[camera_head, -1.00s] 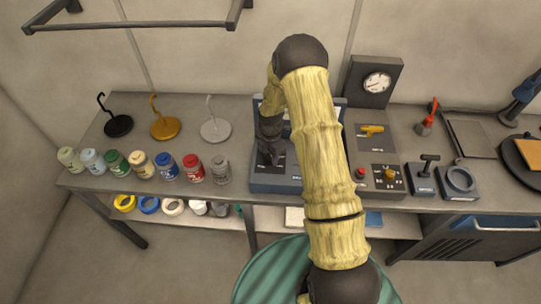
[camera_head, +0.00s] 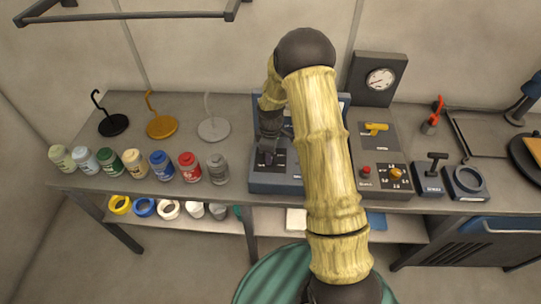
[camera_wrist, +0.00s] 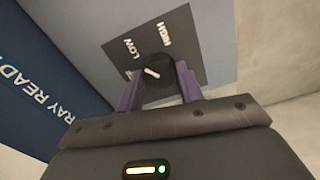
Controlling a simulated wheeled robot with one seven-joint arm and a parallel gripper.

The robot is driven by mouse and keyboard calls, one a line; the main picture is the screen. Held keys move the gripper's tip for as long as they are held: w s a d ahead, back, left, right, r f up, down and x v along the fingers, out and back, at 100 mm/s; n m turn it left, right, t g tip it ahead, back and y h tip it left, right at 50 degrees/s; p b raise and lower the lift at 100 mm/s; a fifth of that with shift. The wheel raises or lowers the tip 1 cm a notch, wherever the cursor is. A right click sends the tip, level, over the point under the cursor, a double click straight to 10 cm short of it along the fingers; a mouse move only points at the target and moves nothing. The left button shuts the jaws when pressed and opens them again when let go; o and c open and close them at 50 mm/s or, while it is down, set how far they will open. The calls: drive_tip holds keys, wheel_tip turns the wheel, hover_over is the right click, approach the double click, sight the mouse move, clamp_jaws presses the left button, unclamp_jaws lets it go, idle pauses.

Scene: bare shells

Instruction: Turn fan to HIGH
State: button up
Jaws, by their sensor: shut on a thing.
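The fan's knob (camera_wrist: 155,69) is black with a short white pointer, on a dark plate (camera_wrist: 203,74) lettered LOW and HIGH. A third label left of the knob is mostly hidden. The pointer lies toward the left, nearer LOW and the hidden label than HIGH. My gripper (camera_wrist: 160,88) has its two purple fingers on either side of the knob, shut on it. In the head view my gripper (camera_head: 267,158) is at the left part of the blue-grey control box (camera_head: 268,183); the knob is hidden there.
Bottles in a row (camera_head: 137,163) and hook stands (camera_head: 162,127) are left of the box. My arm hides the box's right part. A panel with an orange knob (camera_head: 396,173), a lever box (camera_head: 431,181) and a gauge (camera_head: 381,79) are to the right.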

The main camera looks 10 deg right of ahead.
drive_tip(key=m+b, duration=0.2)
drive_tip(key=m, duration=0.4)
drive_tip(key=shift+w, duration=0.1)
drive_tip(key=m+b, duration=0.1)
drive_tip(key=m, duration=0.6)
drive_tip(key=shift+r, duration=0.1)
idle(0.3)
drive_tip(key=o, duration=1)
drive_tip(key=shift+b, duration=0.3)
wheel_tip(320, 180, up, 17)
drive_tip(key=b, duration=0.2)
drive_tip(key=shift+r+b, duration=0.15)
drive_tip(key=shift+b, duration=0.25)
drive_tip(key=s+f+t, duration=0.1)
drive_tip(key=s+f, duration=0.1)
drive_tip(key=s, duration=0.8)
drive_tip(key=s+f+t, duration=0.1)
drive_tip(key=s+f, duration=0.2)
drive_tip(key=s, duration=0.8)
drive_tip(key=shift+s+n+t, duration=0.2)
drive_tip(key=shift+n+t, duration=0.1)
